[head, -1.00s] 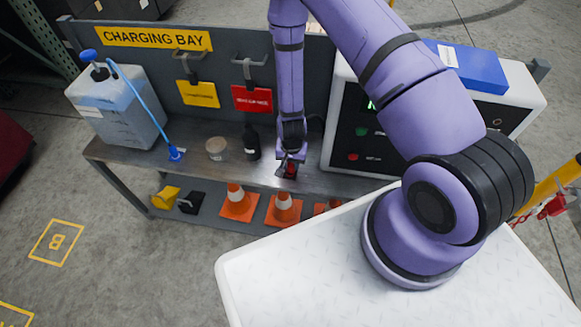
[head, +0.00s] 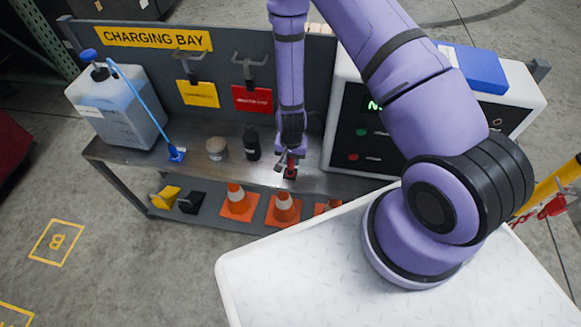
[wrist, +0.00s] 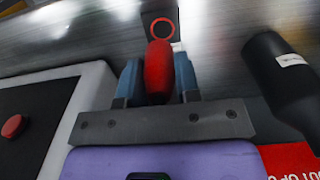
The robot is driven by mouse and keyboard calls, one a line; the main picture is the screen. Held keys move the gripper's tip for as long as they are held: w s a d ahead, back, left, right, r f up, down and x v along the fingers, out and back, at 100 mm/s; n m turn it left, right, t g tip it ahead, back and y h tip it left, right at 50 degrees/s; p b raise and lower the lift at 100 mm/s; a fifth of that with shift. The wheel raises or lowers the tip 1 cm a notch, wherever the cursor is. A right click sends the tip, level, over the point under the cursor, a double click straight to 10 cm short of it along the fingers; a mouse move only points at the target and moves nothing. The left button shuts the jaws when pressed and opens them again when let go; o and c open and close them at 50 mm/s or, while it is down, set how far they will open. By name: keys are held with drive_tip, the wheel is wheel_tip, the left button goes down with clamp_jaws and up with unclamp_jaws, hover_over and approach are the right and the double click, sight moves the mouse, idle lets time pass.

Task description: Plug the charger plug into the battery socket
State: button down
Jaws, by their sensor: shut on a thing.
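My gripper (head: 290,164) is over the front edge of the metal bench, left of the charger unit. It is shut on the red charger plug (wrist: 158,70), whose rounded red body sits between the two blue-grey fingers in the wrist view. The plug also shows as a small red shape under my gripper in the head view (head: 291,173). I cannot tell whether this ring marks the battery socket, and no socket shows clearly.
The white charger unit (head: 334,130) with a dark panel stands right of my gripper. A dark bottle (head: 252,143), a tan cup (head: 217,149) and a blue-capped jug (head: 118,112) stand left on the bench (head: 195,170). Orange cones (head: 284,207) sit on the lower shelf.

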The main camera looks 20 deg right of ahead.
drive_tip(key=shift+r, duration=0.1)
drive_tip(key=shift+r, duration=2.9)
drive_tip(key=shift+a, duration=0.1)
